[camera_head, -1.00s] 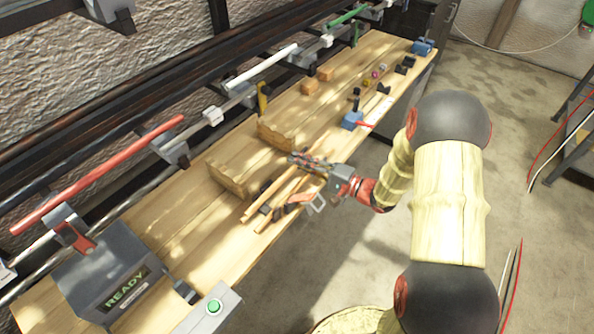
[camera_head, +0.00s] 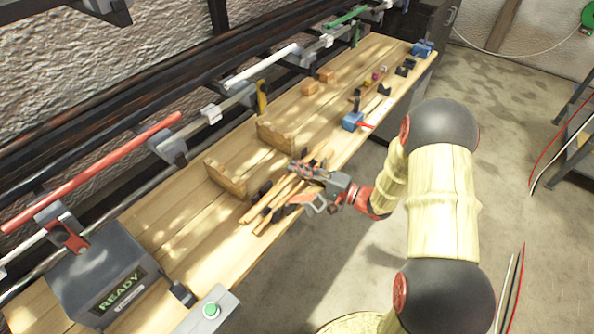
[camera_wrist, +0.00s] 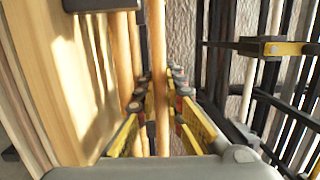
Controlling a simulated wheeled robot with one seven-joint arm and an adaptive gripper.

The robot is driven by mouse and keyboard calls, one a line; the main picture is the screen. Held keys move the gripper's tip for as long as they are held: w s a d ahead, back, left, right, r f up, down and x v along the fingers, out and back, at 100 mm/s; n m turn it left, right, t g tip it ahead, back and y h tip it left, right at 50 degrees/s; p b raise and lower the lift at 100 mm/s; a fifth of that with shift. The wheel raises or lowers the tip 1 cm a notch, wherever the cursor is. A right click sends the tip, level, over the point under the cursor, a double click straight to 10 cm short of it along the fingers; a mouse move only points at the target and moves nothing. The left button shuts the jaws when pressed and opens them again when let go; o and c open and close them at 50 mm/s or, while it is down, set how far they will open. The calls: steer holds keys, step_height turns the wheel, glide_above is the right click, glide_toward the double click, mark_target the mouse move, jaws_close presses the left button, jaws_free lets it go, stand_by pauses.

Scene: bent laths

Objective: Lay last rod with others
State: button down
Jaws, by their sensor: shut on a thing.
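My gripper (camera_head: 303,172) is over the near edge of the wooden bench. In the wrist view its yellow fingers (camera_wrist: 160,115) are shut on a pale wooden rod (camera_wrist: 158,75) running between them. Other wooden rods (camera_wrist: 121,50) lie close beside it, roughly parallel, at left in the wrist view. In the head view the group of rods (camera_head: 258,209) lies along the bench below the gripper, by dark supports. The gripper hides part of the rods, so their contact with the held one cannot be told.
Two notched wooden blocks (camera_head: 226,178) stand behind the rods. A grey READY box (camera_head: 105,272) and a green-button box (camera_head: 211,311) are at front left. A blue clamp (camera_head: 353,121) is to the right. Rails with coloured rods run behind the bench.

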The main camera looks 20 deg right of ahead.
steer(key=shift+s+f, duration=0.15)
steer(key=shift+f, duration=0.45)
steer(key=c, duration=2.2)
jaws_free()
steer(key=shift+s+a+f, duration=0.1)
steer(key=shift+o, duration=0.2)
steer(key=shift+r+p, duration=0.4)
steer(key=shift+s+d+r+p, duration=0.1)
steer(key=shift+d+r+p, duration=0.1)
steer(key=shift+d+p, duration=0.15)
steer(key=p+v, duration=0.1)
steer(key=v, duration=1)
steer(key=shift+r, duration=0.3)
steer(key=shift+d, duration=0.1)
